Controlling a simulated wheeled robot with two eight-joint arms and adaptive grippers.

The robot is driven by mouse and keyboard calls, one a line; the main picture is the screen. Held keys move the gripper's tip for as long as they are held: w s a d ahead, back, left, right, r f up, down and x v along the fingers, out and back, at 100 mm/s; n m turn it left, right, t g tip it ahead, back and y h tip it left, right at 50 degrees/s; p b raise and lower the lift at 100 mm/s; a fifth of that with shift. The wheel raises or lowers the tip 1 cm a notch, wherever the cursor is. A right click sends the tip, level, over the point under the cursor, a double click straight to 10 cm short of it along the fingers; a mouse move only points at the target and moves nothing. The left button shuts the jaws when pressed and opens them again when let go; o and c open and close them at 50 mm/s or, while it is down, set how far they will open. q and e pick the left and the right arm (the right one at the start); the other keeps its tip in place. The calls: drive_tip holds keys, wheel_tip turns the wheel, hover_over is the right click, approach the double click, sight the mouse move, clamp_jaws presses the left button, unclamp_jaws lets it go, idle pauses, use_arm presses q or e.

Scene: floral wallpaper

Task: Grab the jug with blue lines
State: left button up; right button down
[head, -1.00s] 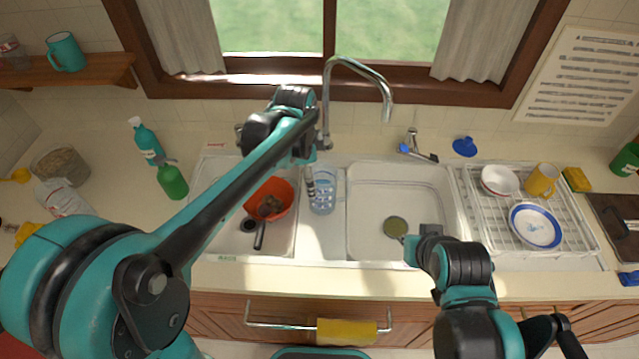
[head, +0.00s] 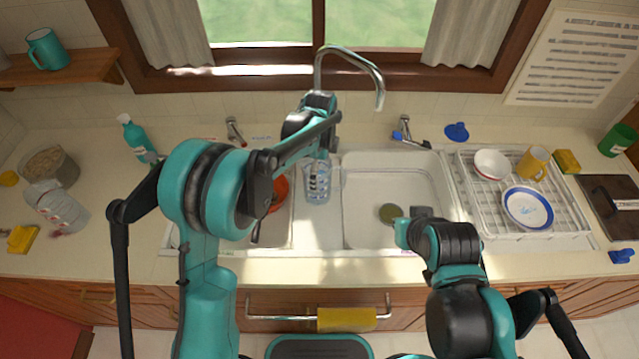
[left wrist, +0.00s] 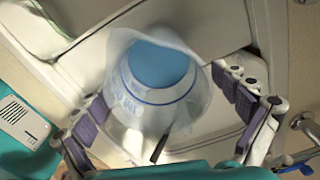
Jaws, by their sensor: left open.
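The jug with blue lines is a clear jug (head: 317,188) standing between the two sink basins in the head view. In the left wrist view I look down on the jug (left wrist: 152,97), with blue rings and markings and a blue inside. My left gripper (head: 319,152) is over the jug in the head view, its fingers partly hidden by its own wrist. In the left wrist view the left gripper (left wrist: 165,98) is open, with one pad on either side of the jug. My right gripper (head: 412,226) is by the right basin's front edge; its fingers are not clear.
The tap (head: 379,85) arches up behind the jug. An orange bowl (head: 280,190) in the left basin is partly behind my left arm. A dish rack (head: 572,228) with a white bowl, plate and yellow mug stands right. The right basin (head: 375,172) holds a greenish round thing.

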use_arm(q)
drive_tip(key=shift+f, duration=0.75)
drive_tip(key=shift+r, duration=0.1)
drive_tip(key=c, duration=1.9)
drive_tip(key=shift+r, duration=0.15)
